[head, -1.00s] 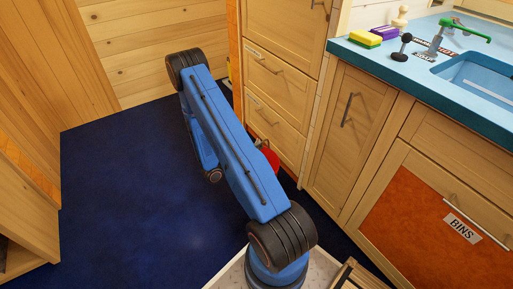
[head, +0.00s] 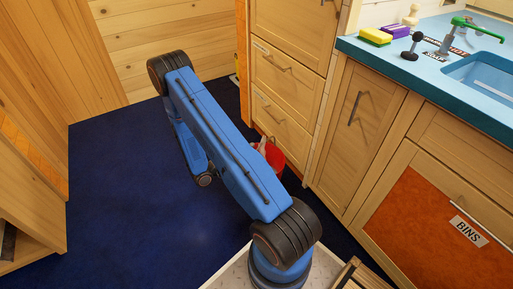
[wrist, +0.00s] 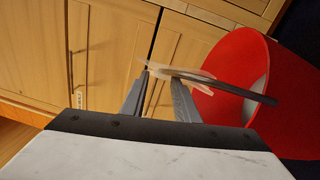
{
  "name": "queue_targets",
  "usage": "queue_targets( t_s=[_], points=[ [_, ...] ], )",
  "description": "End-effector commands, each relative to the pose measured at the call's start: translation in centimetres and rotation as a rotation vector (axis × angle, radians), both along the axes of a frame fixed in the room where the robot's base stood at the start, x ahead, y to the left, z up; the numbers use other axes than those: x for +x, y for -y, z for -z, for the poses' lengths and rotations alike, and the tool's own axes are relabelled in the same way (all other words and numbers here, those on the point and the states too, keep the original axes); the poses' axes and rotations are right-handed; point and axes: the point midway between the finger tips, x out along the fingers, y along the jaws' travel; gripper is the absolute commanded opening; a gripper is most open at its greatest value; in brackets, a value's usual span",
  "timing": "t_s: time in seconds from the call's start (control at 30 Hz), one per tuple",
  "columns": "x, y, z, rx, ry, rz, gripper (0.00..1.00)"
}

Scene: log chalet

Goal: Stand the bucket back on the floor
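The red bucket (head: 274,156) shows in the head view low beside the drawers, partly behind my arm. My fingers are hidden in the head view.
The dark blue floor (head: 115,190) is clear to the left of my arm. Wooden drawers (head: 285,85) and cupboards stand close on the right, under a blue counter (head: 385,50) with a sink. A wooden shelf unit (head: 30,200) stands at the far left.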

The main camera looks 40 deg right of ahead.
Motion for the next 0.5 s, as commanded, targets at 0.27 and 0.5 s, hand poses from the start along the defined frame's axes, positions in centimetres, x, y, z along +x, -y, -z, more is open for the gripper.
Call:
queue_targets(
  t_s=[0.27, 0.5],
  points=[
    [0.7, -3.2, 0.2, 0.001, 0.0, -0.001, 0.28],
    [0.7, -4.1, -0.9, 0.01, 0.005, 0.019, 0.28]
  ],
)
